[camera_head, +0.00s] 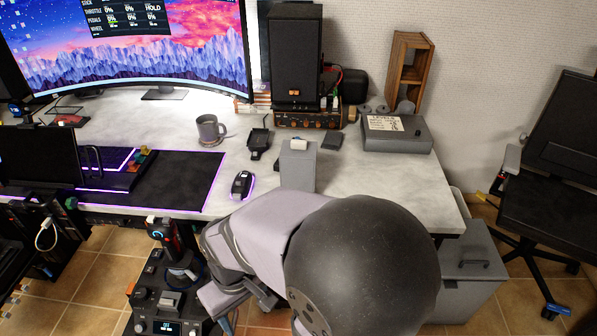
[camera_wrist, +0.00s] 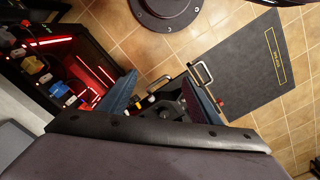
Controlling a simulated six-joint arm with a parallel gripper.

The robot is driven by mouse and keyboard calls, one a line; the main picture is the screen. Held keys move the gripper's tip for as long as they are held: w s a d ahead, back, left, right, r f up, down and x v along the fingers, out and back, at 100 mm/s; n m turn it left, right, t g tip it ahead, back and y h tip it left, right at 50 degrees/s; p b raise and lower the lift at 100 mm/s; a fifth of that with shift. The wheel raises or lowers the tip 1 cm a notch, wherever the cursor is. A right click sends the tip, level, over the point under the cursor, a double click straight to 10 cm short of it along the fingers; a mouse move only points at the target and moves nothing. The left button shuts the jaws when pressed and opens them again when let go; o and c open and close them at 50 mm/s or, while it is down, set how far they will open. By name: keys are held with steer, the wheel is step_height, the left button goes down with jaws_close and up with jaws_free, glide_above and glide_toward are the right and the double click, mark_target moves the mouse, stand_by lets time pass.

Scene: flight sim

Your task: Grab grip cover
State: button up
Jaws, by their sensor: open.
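My gripper (camera_wrist: 160,97) is open, its two blue-grey fingers apart in the wrist view. A dark mechanism shows between and below the fingers; I cannot tell whether it is part of my gripper or something beyond. In the head view my gripper (camera_head: 236,296) is low in the middle, beside a black control console (camera_head: 168,300), and is partly hidden by my own arm. A dark joystick grip (camera_head: 166,236) stands upright on the console, left of my gripper. No separate grip cover can be made out with certainty in either view.
The pale desk (camera_head: 375,180) holds a grey mug (camera_head: 208,130), a black mouse (camera_head: 241,184), a grey stand (camera_head: 298,170) and a grey box (camera_head: 397,133). A grey cabinet (camera_head: 468,275) and a dark chair (camera_head: 550,150) are at right. Red-lit equipment (camera_wrist: 85,75) is at left in the wrist view.

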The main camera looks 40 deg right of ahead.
steer(key=o, duration=0.9)
steer(key=shift+w, duration=0.1)
